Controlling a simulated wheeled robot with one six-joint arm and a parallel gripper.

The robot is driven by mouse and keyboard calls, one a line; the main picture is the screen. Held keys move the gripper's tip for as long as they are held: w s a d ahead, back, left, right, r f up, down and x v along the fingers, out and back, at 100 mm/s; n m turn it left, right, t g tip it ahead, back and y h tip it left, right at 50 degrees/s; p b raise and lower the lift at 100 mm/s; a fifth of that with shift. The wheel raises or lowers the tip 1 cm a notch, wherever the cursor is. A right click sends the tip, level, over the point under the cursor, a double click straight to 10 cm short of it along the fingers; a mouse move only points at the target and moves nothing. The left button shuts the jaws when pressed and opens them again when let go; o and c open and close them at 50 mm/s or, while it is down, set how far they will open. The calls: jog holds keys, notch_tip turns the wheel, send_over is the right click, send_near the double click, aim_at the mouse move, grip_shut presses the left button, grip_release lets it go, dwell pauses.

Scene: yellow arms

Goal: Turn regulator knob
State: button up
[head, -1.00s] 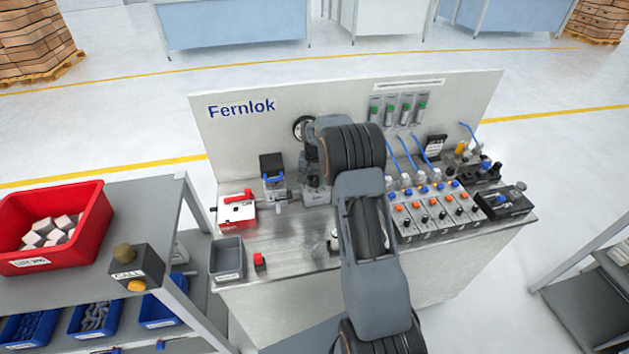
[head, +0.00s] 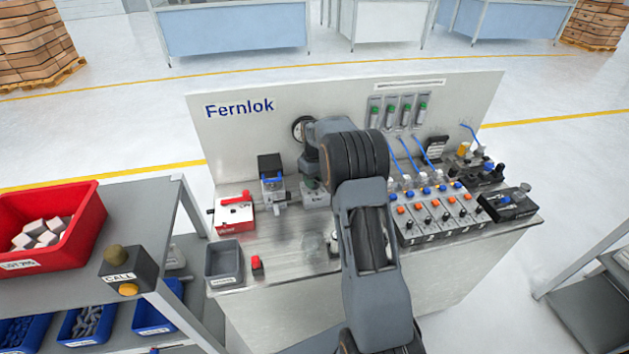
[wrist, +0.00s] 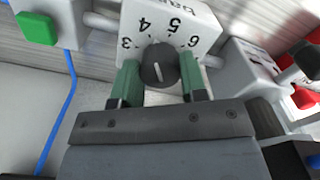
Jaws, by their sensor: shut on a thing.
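The regulator knob (wrist: 159,66) is a round dark knob with a white pointer line. It sits on a white block with a printed dial scale (wrist: 172,22), where 3, 4, 5 and 6 can be read. My gripper (wrist: 157,82) has its two green fingers on either side of the knob and is shut on it. The pointer stands nearly upright in the wrist view, toward the 4 to 5 part of the scale. In the head view, the white regulator block (head: 317,196) shows at the panel's foot, and my arm hides part of that area.
A valve unit with a red handle (head: 235,212) stands left of the regulator. A grey bin (head: 224,262) and a red button (head: 257,265) are in front. A row of valves with orange and blue buttons (head: 437,208) lies to the right. Bare bench (head: 295,235) shows between.

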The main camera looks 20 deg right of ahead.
jog(key=shift+r+n, duration=0.1)
jog(key=shift+n, duration=0.7)
jog(key=shift+w, duration=0.1)
jog(key=o, duration=0.9)
notch_tip(320, 180, up, 14)
jog(key=shift+f+b, duration=0.1)
jog(key=shift+b, duration=0.5)
